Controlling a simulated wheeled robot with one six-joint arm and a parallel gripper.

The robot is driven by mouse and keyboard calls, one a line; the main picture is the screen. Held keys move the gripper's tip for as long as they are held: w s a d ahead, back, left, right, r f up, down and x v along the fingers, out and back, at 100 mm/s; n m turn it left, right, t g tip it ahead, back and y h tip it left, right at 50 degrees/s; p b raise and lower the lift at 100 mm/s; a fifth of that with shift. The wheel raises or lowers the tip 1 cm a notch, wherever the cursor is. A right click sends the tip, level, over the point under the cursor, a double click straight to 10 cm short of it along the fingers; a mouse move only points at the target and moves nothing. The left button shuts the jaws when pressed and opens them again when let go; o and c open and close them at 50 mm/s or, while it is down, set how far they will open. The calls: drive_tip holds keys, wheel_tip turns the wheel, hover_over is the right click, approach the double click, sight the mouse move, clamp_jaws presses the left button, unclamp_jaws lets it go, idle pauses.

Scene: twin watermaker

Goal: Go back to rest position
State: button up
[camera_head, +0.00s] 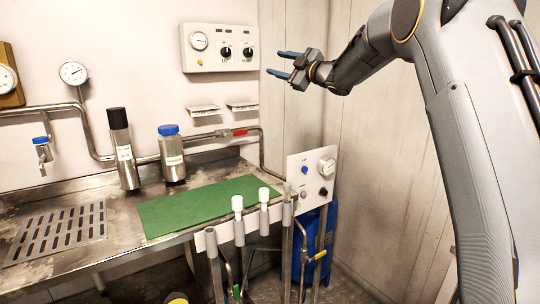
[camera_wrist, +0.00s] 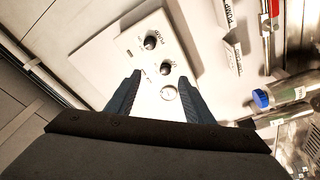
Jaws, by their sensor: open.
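My gripper (camera_head: 277,64) is raised in the air at the upper middle of the head view, in front of the wall corner and right of the white control panel (camera_head: 221,47). Its two blue-grey fingers point left and are apart, with nothing between them. In the wrist view, my gripper (camera_wrist: 158,90) shows both fingers spread, with the white panel (camera_wrist: 130,42) and its black knobs and gauge beyond them. I cannot tell the exact gap to the panel, but no contact shows.
A metal counter (camera_head: 80,190) carries a green mat (camera_head: 205,203), a black-capped bottle (camera_head: 124,150) and a blue-capped bottle (camera_head: 172,155). A small gauge panel (camera_head: 311,176) and upright pipes stand at its front right. A blue container (camera_head: 328,245) is below. Air above the mat is free.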

drive_tip(key=s+d+f+m+g+h, duration=0.2)
drive_tip(key=s+d+f+m+h, duration=0.3)
drive_tip(key=f, duration=0.4)
drive_tip(key=s+d+f+m+g+h, duration=0.1)
drive_tip(key=s+d+f+m+h, duration=0.3)
drive_tip(key=s+d+f, duration=0.35)
drive_tip(key=s+d+f+m+g+h, duration=0.2)
drive_tip(key=s+d+f+m+h, duration=0.3)
drive_tip(key=f, duration=0.6)
drive_tip(key=s+f+m+g, duration=0.2)
drive_tip(key=s+f+g, duration=0.2)
drive_tip(key=s, duration=1.5)
drive_tip(key=s+a+f+m+g, duration=0.1)
drive_tip(key=s+f+m+g, duration=0.2)
drive_tip(key=s+f, duration=0.8)
drive_tip(key=s+g, duration=0.2)
drive_tip(key=s, duration=0.6)
drive_tip(key=shift+a+f+g+y, duration=0.2)
drive_tip(key=shift+g+y, duration=0.1)
drive_tip(key=shift+y, duration=0.1)
